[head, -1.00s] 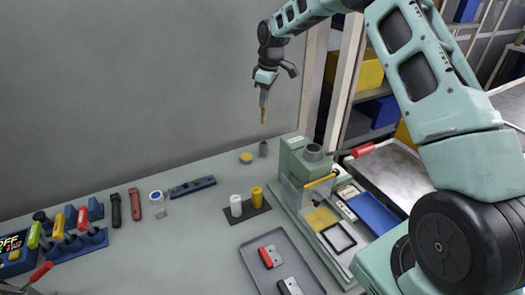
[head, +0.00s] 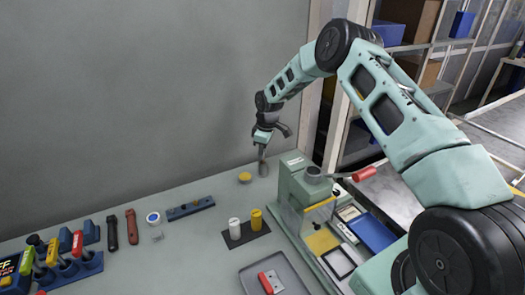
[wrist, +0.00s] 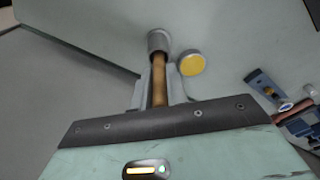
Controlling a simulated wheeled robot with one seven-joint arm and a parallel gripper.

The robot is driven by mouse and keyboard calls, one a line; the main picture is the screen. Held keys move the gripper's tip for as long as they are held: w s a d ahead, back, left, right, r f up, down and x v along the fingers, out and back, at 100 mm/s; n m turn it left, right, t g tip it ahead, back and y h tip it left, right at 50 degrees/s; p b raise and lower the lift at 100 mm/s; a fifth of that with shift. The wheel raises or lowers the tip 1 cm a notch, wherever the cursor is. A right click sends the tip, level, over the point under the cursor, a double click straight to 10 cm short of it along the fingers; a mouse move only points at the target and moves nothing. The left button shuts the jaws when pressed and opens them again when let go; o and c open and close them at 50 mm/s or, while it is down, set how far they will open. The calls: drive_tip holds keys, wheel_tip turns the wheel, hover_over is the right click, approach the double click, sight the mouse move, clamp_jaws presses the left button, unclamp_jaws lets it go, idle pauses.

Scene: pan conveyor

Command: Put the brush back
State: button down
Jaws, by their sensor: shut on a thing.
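My gripper (head: 262,143) is at the back of the table, directly above a small grey cup (head: 263,170). In the wrist view, its fingers are shut on the brush (wrist: 159,82), which has an orange-brown handle. The brush points away from my gripper, and its far end meets the mouth of the grey cup (wrist: 160,40). The far end is hidden there, and I cannot tell how deep it sits. The cup stands on the table beside a round yellow-topped tin (head: 245,177), which also shows in the wrist view (wrist: 192,64).
A green press machine (head: 300,190) with a red-handled lever stands right of the cup. White and yellow bottles (head: 257,218) stand in front on a dark plate. A blue level-like bar (head: 190,208) lies to the left. A grey tray (head: 250,278) is nearer.

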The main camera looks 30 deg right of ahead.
drive_tip(key=shift+f, duration=0.2)
drive_tip(key=shift+f, duration=0.1)
drive_tip(key=c, duration=1.4)
unclamp_jaws()
